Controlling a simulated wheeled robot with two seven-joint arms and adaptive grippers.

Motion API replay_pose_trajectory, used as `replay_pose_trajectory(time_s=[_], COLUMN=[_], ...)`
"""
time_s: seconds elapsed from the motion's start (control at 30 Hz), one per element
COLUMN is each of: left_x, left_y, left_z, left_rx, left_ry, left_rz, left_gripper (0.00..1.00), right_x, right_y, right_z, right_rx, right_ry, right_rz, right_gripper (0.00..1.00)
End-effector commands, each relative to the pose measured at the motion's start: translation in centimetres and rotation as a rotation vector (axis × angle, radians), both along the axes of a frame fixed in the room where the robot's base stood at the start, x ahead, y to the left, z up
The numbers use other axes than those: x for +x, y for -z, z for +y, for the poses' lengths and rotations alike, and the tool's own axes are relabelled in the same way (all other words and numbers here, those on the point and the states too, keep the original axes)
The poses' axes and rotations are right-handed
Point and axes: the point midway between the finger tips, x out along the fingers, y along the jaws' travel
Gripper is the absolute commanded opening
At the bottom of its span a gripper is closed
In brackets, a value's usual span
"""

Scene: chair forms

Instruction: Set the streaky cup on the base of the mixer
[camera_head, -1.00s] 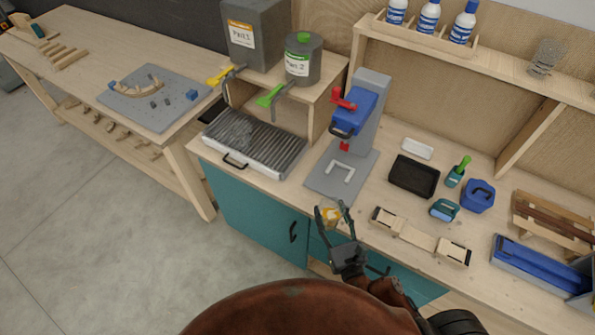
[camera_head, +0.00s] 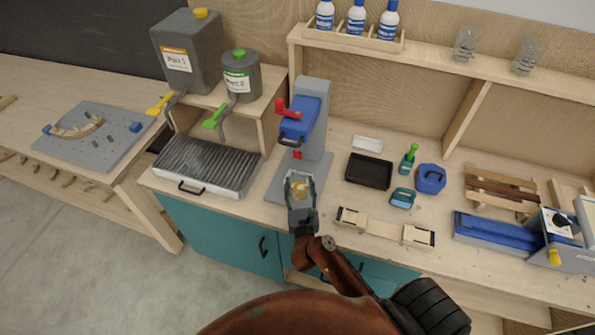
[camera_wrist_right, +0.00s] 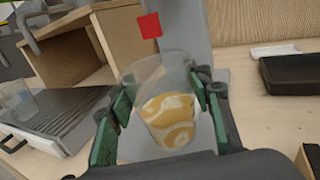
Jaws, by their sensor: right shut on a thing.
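The streaky cup (camera_wrist_right: 165,105) is clear with swirled tan and white contents. My right gripper (camera_wrist_right: 165,115) is shut on it, with green-padded fingers on both sides in the right wrist view. In the head view the right gripper (camera_head: 299,188) holds the cup (camera_head: 300,190) over the front part of the mixer's grey base (camera_head: 321,176). Whether the cup touches the base cannot be told. The mixer has a grey column (camera_head: 315,130), a blue head (camera_head: 299,120) and a red handle (camera_head: 288,108). The left gripper is not in view.
A grilled tray (camera_head: 207,165) stands left of the mixer, below two grey dispensers (camera_head: 188,50) (camera_head: 241,78). A black tray (camera_head: 369,171) and a wooden clamp piece (camera_head: 384,227) lie to the right. Clear cups (camera_head: 467,43) stand on the shelf.

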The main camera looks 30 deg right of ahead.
Motion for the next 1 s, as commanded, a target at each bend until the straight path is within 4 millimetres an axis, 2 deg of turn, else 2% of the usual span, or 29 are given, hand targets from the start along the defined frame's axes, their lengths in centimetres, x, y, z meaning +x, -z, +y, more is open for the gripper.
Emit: replay_pose_trajectory(time_s=[0.1,0.33,0.57,0.8,1.0], left_x=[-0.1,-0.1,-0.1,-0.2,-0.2], left_y=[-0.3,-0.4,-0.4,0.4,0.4], left_z=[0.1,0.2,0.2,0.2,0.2], left_rx=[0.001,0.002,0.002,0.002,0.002], left_ry=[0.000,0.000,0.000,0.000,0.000], left_rz=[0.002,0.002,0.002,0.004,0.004], left_gripper=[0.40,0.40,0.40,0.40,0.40], right_x=[2.9,6.6,7.9,8.0,8.0], right_y=[-0.3,-0.1,-0.1,3.4,3.5], right_z=[-1.4,-3.3,-4.0,-4.0,-4.0], right_rx=[-0.004,-0.003,-0.002,0.000,-0.001], right_ry=[-0.001,-0.002,-0.001,-0.001,-0.002], right_rz=[-0.004,-0.001,-0.002,0.001,-0.002], right_gripper=[0.33,0.33,0.33,0.33,0.33])
